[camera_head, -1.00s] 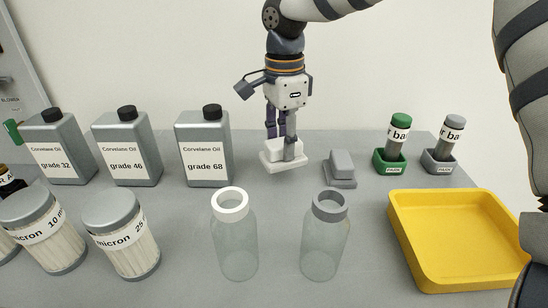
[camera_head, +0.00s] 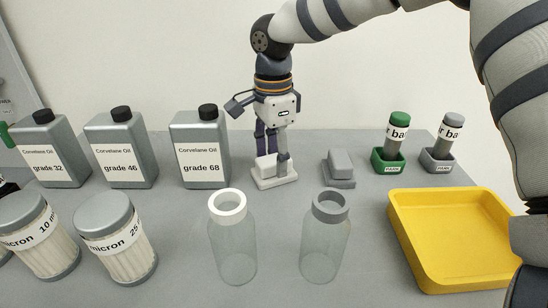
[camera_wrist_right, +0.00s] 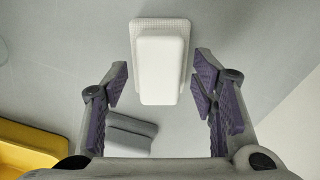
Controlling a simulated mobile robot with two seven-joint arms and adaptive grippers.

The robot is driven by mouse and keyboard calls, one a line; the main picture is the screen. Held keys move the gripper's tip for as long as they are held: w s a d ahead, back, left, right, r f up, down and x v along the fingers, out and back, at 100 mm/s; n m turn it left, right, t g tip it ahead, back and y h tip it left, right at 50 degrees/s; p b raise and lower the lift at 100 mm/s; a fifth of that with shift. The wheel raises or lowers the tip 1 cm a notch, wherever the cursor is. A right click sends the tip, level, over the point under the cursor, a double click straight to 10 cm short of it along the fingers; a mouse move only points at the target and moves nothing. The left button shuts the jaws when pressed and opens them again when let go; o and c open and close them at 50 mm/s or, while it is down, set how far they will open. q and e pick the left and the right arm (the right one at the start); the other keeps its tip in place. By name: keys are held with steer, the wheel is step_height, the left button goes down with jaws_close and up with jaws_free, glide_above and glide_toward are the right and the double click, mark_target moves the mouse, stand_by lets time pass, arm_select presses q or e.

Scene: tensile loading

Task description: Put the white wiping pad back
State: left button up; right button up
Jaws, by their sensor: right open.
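The white wiping pad (camera_head: 275,182) is a white block on a wider flat base. It sits on the grey bench, left of a similar grey pad (camera_head: 338,168). My right gripper (camera_head: 271,156) points down over the white pad, and one finger hides part of it in the head view. In the right wrist view, the open fingers (camera_wrist_right: 158,82) stand on either side of the white pad (camera_wrist_right: 162,70), with a gap on each side. The grey pad (camera_wrist_right: 130,135) shows there at the lower left. My left gripper is out of view.
Grey oil cans (camera_head: 201,150) stand at the back left, close to my right gripper. Two clear bottles (camera_head: 232,245) (camera_head: 325,245) stand in front. A yellow tray (camera_head: 400,245) and two upright holders (camera_head: 388,162) (camera_head: 438,160) are to the right.

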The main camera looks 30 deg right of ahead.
mark_target(274, 159)
step_height(274, 159, up, 11)
stand_by(0.5)
